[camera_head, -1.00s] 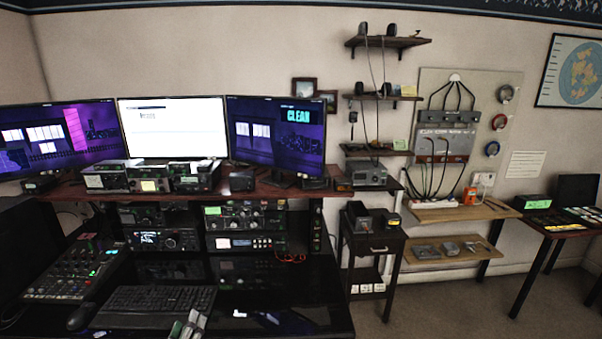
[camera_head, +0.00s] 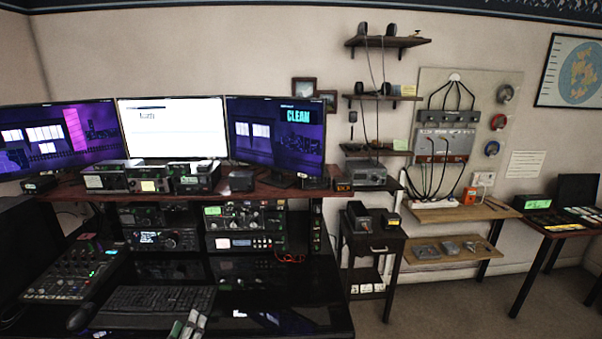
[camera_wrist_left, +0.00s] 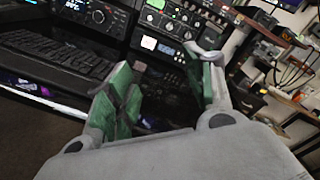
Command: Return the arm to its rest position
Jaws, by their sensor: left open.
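My left gripper (camera_head: 187,325) shows at the bottom edge of the head view, just in front of the black keyboard (camera_head: 150,304). Only its fingertips are in that frame; the rest of the arm is out of view. In the left wrist view my left gripper (camera_wrist_left: 162,92) has its two green-padded fingers spread apart, with nothing between them. The keyboard also shows in the wrist view (camera_wrist_left: 62,50), to the left of the fingers. The radio units with tuner knobs (camera_head: 245,217) stand beyond it under the shelf. My right gripper is not in view.
The glossy black desk (camera_head: 285,315) is clear right of the keyboard. A mixer (camera_head: 75,270) lies at the left. Three monitors (camera_head: 172,130) and more radios (camera_head: 150,178) stand on the shelf above. A small side table (camera_head: 372,243) stands to the right.

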